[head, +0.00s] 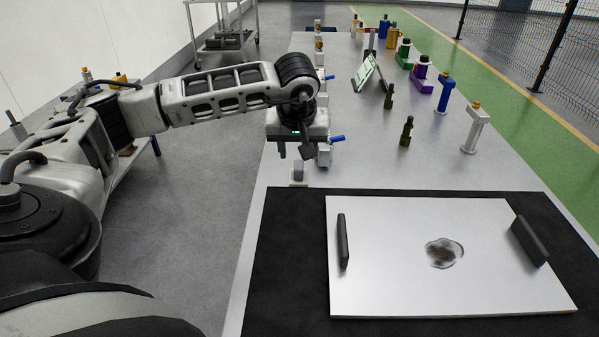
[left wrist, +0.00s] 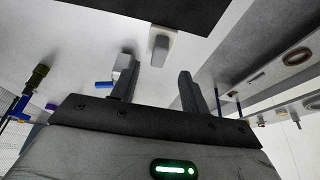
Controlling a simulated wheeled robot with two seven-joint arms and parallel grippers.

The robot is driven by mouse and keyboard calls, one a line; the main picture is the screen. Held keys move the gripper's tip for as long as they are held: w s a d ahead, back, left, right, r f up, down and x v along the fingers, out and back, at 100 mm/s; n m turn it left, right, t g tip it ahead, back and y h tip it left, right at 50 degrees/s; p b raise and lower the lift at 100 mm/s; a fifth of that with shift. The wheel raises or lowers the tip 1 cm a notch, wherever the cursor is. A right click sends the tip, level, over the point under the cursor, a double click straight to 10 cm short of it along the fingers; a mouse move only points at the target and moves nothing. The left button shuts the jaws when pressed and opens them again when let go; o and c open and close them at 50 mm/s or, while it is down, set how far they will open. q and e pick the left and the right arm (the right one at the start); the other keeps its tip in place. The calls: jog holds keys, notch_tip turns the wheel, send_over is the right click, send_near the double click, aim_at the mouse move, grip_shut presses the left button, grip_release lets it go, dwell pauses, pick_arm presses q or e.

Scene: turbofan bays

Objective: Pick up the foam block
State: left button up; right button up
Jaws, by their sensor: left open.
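A small pale grey block (head: 297,175), which looks like the foam block, stands on the table near its left edge, just behind the black mat. In the left wrist view the block (left wrist: 160,46) shows beyond the fingertips, roughly between their lines. My left gripper (head: 295,151) is open and empty, pointing down. In the head view it appears just behind the block and apart from it. Its two fingers (left wrist: 157,72) stand well apart in the left wrist view. My right gripper is not in view.
A white fixture with a blue handle (head: 336,138) stands close to the right of my left gripper. A white panel (head: 390,290) with two black handles lies on the black mat (head: 290,220). Dark green bottle-like parts (head: 406,132) and coloured fixtures stand farther back. The table's middle is mostly clear.

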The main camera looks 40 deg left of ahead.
aim_at(298, 164)
pick_arm(q)
jog(key=shift+p+x, duration=0.45)
jog(key=shift+x, duration=3.1)
jog(key=shift+w+a+r, duration=0.1)
jog(key=c, duration=0.6)
